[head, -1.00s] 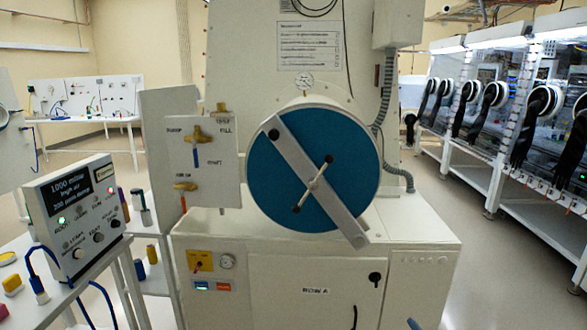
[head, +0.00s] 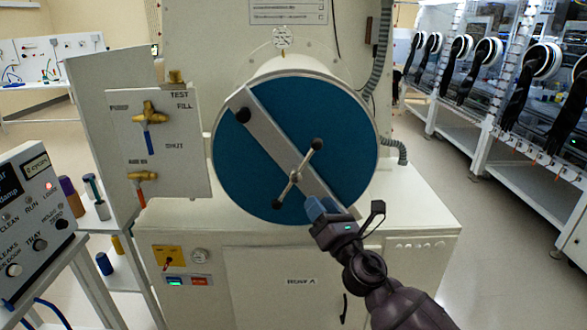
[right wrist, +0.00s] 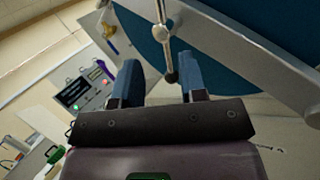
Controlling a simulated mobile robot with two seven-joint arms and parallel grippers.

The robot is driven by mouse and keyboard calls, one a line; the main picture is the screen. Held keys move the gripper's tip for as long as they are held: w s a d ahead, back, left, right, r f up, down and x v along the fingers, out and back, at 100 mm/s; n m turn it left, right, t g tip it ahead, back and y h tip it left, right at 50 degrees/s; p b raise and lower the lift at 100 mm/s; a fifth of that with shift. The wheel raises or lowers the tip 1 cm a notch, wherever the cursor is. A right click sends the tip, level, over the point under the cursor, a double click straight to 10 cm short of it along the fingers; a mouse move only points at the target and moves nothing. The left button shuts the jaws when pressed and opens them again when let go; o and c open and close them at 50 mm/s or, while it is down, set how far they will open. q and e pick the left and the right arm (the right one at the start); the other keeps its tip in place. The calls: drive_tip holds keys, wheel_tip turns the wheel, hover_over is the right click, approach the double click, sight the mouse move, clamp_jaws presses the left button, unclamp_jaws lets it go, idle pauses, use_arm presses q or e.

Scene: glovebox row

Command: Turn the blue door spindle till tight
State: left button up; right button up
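The blue door (head: 345,130) is round and shut across the chamber front, with a grey bar (head: 262,130) lying diagonally over it. The door spindle (head: 296,176) is a silver crossbar with black ball ends at the bar's middle, tilted from upper right to lower left. My right gripper (head: 318,207) is just below and right of the spindle, in front of the door. In the right wrist view its two blue fingers (right wrist: 158,72) stand apart with nothing gripped. The spindle (right wrist: 160,32) shows there ahead, its lower knob appearing between the fingertips. My left gripper is not in view.
A valve panel (head: 180,160) with brass valves stands left of the door. A control box (head: 30,210) on a bench is at the lower left. Gloveboxes (head: 515,110) line the right side. The floor between is clear.

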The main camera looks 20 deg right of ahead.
sight(299, 174)
drive_tip(key=x, duration=0.7)
drive_tip(key=p+x, duration=0.1)
drive_tip(key=x, duration=0.3)
drive_tip(key=shift+w+f, duration=0.15)
drive_tip(key=shift+f, duration=0.1)
drive_tip(key=shift+d, duration=0.1)
clamp_jaws()
